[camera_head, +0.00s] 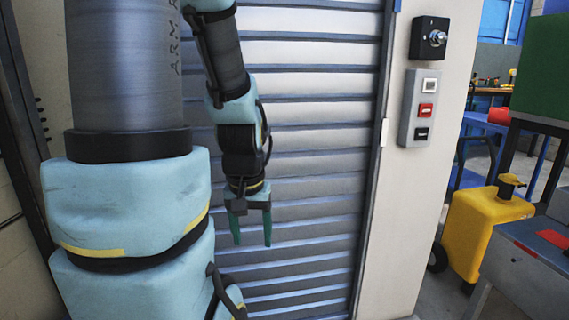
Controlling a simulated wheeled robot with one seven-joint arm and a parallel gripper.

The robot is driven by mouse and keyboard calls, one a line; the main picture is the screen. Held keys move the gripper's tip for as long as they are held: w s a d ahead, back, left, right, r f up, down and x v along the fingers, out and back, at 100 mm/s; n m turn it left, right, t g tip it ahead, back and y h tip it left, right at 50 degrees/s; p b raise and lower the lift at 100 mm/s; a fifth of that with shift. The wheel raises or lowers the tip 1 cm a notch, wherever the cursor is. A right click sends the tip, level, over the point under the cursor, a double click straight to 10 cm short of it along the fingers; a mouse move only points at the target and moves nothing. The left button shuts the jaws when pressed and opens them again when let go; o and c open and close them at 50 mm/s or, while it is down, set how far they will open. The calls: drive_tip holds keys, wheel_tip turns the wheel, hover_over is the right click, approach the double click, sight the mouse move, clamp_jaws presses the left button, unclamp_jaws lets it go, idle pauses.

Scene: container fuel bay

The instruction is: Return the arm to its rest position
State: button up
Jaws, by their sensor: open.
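My arm (133,190) fills the left of the head view, with light blue joint covers and dark grey links. Its forearm hangs down near the middle of the view. My gripper (252,240) points downward with two green fingers apart. Nothing shows between the fingers. The gripper hangs in front of a slatted metal shutter (315,135); I cannot tell the exact gap to it.
A wall panel right of the shutter carries a black key switch box (430,38) and a grey button box (418,108). A yellow wheeled container (482,228) and a grey bench (530,265) stand at right. A green box (541,68) is above.

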wheel_tip(320, 180, up, 19)
drive_tip(key=p, duration=1.7)
